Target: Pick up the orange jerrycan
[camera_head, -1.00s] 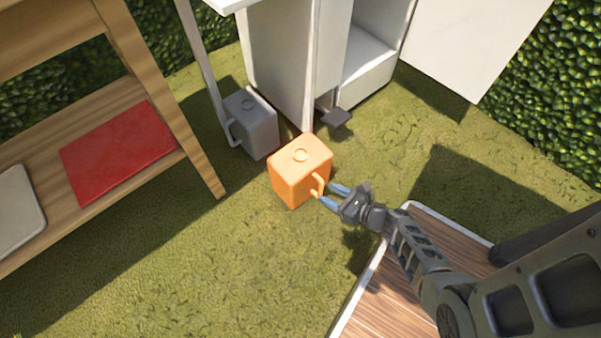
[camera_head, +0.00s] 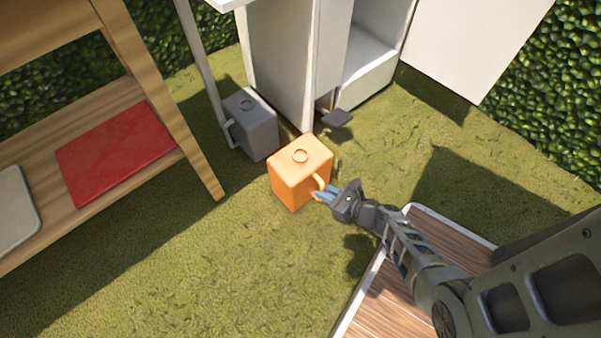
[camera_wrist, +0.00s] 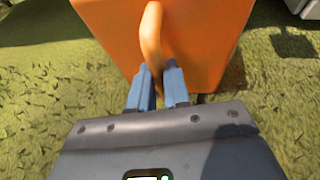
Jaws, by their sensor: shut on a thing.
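The orange jerrycan (camera_head: 297,178) stands upright on the grass in the middle of the head view, with its round cap on top and its handle on the side facing my arm. In the wrist view the jerrycan (camera_wrist: 205,45) fills the top, with its curved handle (camera_wrist: 152,40) pointing toward me. My gripper (camera_head: 323,192) reaches in from the right and its blue fingers are shut on the handle. In the wrist view the fingers (camera_wrist: 160,80) sit on either side of the handle's lower part. I cannot tell whether the jerrycan's base is off the grass.
A grey jerrycan (camera_head: 251,125) stands behind, beside a white post. A white cabinet (camera_head: 279,55) with an open door is at the back. A wooden shelf (camera_head: 165,100) with a red board (camera_head: 117,150) is on the left. Grass is clear in front.

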